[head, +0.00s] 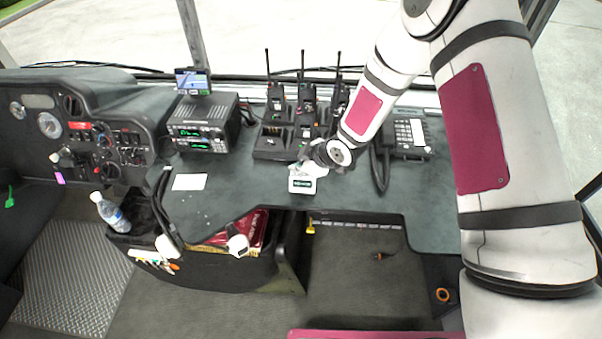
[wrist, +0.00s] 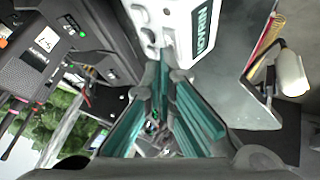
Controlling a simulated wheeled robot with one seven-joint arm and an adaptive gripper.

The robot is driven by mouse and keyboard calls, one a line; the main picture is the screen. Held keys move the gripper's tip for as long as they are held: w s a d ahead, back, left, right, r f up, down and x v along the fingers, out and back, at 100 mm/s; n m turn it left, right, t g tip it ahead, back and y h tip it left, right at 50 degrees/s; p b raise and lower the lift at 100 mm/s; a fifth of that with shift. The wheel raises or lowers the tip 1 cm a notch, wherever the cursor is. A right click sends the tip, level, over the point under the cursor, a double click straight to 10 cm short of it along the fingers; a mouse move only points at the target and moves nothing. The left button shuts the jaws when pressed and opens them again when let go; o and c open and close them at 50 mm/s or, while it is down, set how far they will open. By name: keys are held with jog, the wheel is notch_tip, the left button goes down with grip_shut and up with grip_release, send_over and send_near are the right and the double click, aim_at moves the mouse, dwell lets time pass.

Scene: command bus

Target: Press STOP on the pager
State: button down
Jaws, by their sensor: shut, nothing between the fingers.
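A small white device with a dark green label (head: 302,185) sits on the dark dashboard counter near its front edge; I take it for the pager. My gripper (head: 304,166) is shut and empty, just behind and above it. In the wrist view the white device (wrist: 153,17) is at the top, its label reading along its side, and the teal fingers of my gripper (wrist: 172,72) point close to it. I cannot tell whether they touch it. No STOP button can be made out, and part of the device is cut off at the top of the wrist view.
A charger with handheld radios (head: 272,142) stands behind the device; it also shows in the wrist view (wrist: 45,75). A desk phone (head: 410,132) is to the right, a radio unit (head: 198,128) to the left. A white card (head: 189,182) lies on the counter, which has bare room around it.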

jog(key=shift+r, duration=0.1)
jog(key=shift+w+r, duration=0.15)
jog(key=shift+r, duration=0.5)
jog(key=shift+r, duration=0.1)
jog(key=shift+w+r, duration=0.25)
jog(key=shift+r, duration=0.95)
jog(key=shift+w+r, duration=0.2)
jog(key=shift+r, duration=0.95)
jog(key=s+d+r+m+t+h, duration=0.1)
jog(key=s+d+r+m+h, duration=0.25)
jog(key=d+r, duration=0.65)
jog(key=s+d+r+m+t+h, duration=0.1)
jog(key=s+d+r+m+h, duration=0.25)
jog(key=d+r, duration=0.65)
jog(key=s+d+r+m, duration=0.1)
jog(key=s+r+m, duration=0.3)
jog(key=s, duration=0.9)
jog(key=s+d+r+m+g+y, duration=0.1)
jog(key=s+r+m, duration=0.4)
jog(key=s, duration=0.8)
notch_tip(320, 180, up, 3)
jog(key=shift+d+f+g, duration=0.15)
jog(key=shift+d+g, duration=0.05)
jog(key=shift+g, duration=0.1)
